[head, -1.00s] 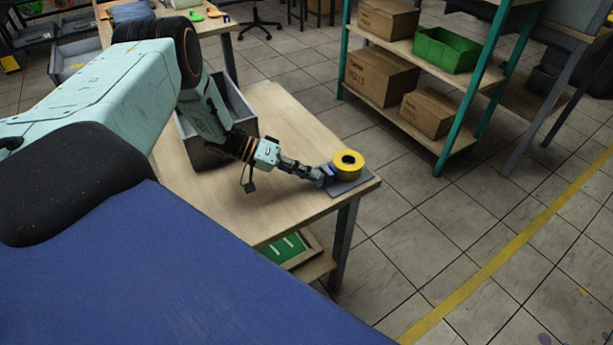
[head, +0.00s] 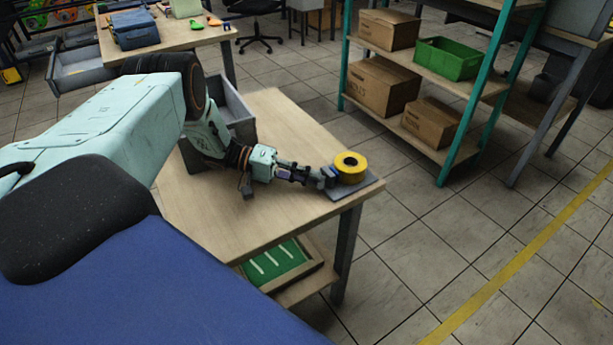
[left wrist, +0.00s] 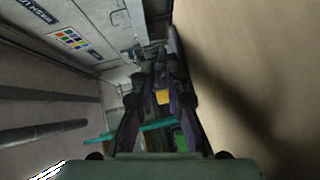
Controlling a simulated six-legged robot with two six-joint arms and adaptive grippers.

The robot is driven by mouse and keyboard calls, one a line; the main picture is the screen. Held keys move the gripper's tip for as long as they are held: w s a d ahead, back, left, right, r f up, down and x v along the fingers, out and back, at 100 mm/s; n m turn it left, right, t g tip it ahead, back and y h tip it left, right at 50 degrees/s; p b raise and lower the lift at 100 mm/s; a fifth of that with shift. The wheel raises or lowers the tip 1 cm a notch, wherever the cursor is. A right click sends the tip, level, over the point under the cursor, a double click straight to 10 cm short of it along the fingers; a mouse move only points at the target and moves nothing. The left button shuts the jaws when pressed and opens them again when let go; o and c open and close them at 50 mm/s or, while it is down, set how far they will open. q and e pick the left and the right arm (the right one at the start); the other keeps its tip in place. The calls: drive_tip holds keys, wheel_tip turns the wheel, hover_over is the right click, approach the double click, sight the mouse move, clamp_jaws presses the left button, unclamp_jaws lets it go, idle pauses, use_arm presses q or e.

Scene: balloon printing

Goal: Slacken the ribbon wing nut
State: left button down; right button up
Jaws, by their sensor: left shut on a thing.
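A yellow ribbon roll (head: 351,162) sits on a grey base plate (head: 362,187) at the near right corner of the wooden table. My left gripper (head: 328,177) reaches in from the left, low over the table, with its tips at the left side of the roll. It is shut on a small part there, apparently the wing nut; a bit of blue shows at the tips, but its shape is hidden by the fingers. In the left wrist view the dark fingers (left wrist: 160,85) frame a small yellow patch that I cannot identify surely. My right gripper is not in view.
The wooden table (head: 255,215) is mostly bare, with a grey bin (head: 235,105) at its back left. A green tray (head: 275,262) lies on the shelf below. A teal-framed rack (head: 465,130) with cartons and a green crate stands beyond open floor.

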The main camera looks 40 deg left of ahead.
use_arm(q)
drive_tip(key=shift+w+d+r, duration=0.1)
drive_tip(key=shift+w, duration=0.05)
idle(0.8)
drive_tip(key=c, duration=1.7)
unclamp_jaws()
drive_tip(key=shift+o, duration=0.4)
